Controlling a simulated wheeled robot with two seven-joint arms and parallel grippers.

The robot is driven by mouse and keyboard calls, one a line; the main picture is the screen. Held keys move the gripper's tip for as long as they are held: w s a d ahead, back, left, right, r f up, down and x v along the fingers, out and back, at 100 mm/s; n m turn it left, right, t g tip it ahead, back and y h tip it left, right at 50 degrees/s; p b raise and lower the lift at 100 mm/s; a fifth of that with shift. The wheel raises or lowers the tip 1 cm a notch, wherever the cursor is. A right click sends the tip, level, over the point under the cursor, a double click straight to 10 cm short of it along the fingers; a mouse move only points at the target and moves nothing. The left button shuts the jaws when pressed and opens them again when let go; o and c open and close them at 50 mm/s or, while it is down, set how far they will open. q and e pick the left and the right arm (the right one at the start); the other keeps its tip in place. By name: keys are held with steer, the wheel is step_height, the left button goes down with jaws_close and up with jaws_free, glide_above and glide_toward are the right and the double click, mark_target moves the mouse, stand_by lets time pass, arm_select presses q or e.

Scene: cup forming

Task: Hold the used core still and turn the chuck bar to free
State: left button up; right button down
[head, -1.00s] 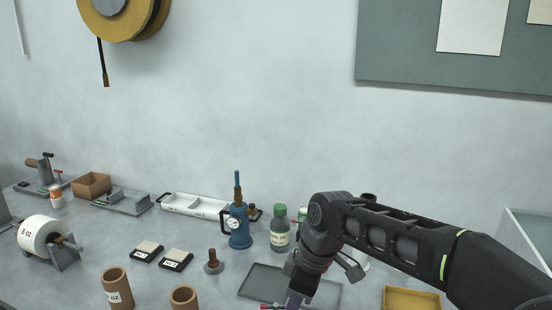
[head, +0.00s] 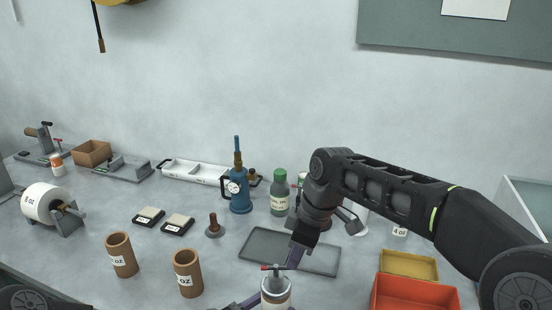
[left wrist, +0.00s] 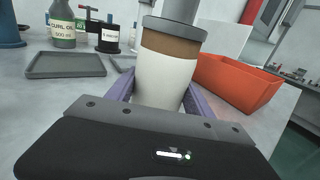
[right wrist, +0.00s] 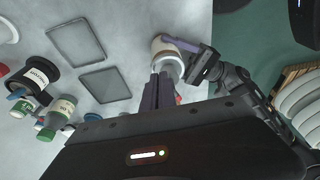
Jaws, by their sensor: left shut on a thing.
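The used core (left wrist: 165,75) is a brown tube with a white wrap, upright, with a grey chuck (left wrist: 174,28) on its top. In the head view the core (head: 277,299) shows at the bottom edge. My left gripper (head: 242,304) is shut on the core; its purple fingers sit on both sides of it in the left wrist view (left wrist: 158,98). The thin chuck bar (head: 271,267) with red ends lies across the top of the chuck. My right gripper (head: 293,258) is right at the bar, fingers pointing down. In the right wrist view its fingers (right wrist: 160,92) look close together; their hold on the bar is unclear.
A grey tray (head: 255,243) lies behind the core. A red bin (head: 415,297) and a yellow tray (head: 408,264) stand to the right. Brown tubes (head: 121,255) stand to the left. A green-capped bottle (head: 279,195) and a blue torch (head: 238,190) stand further back.

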steer(key=shift+d, duration=0.1)
stand_by(0.3)
steer(key=shift+d, duration=0.35)
steer(key=v, duration=0.3)
steer(key=a+v, duration=0.1)
steer(key=v, duration=0.1)
steer(key=shift+w+a+r, duration=0.1)
steer(key=shift+w+r, duration=0.05)
steer(key=shift+r, duration=0.35)
steer(key=s, duration=0.2)
steer(key=s+r, duration=0.1)
steer(key=shift+s+a, duration=0.3)
steer(key=shift+a, duration=0.1)
